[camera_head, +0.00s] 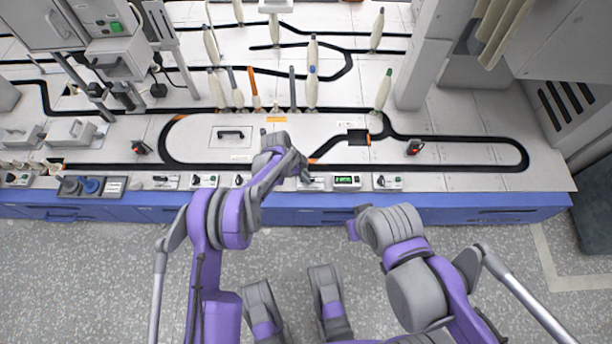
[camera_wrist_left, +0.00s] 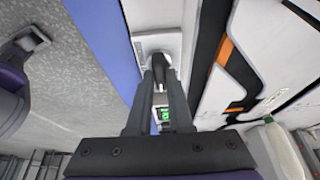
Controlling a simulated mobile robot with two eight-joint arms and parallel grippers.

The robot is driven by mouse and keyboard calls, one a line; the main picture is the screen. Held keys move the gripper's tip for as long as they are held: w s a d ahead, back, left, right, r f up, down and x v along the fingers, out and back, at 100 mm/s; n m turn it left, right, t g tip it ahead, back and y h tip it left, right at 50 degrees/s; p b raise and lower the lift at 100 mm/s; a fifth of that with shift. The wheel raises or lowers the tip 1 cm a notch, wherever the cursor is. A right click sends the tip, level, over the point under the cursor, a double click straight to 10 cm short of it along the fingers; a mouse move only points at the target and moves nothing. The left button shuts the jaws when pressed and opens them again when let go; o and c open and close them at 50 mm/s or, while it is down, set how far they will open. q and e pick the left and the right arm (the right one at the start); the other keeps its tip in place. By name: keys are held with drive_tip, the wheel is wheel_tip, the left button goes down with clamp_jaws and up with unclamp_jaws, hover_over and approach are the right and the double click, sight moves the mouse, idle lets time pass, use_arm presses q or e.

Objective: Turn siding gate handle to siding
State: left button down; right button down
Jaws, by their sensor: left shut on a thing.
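The panel's label is too small to read. The jaws of my right gripper do not show.
A black track (camera_head: 470,172) loops over the white bench top. Other small panels (camera_head: 387,182) line the front edge. Several upright bobbins (camera_head: 384,90) stand farther back. A lidded hatch (camera_head: 231,134) lies left of my left gripper.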

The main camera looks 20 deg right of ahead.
use_arm(q)
drive_tip(key=shift+n, duration=0.3)
drive_tip(key=n+t+p, duration=0.1)
drive_tip(key=n+t, duration=0.1)
drive_tip(key=n, duration=0.3)
drive_tip(key=shift+s, duration=0.1)
drive_tip(key=n+t, duration=0.1)
drive_tip(key=n, duration=0.2)
drive_tip(key=n+t+y, duration=0.1)
drive_tip(key=n, duration=0.2)
drive_tip(key=shift+n, duration=0.3)
idle(0.4)
drive_tip(key=c, duration=0.8)
unclamp_jaws()
drive_tip(key=shift+p, duration=0.3)
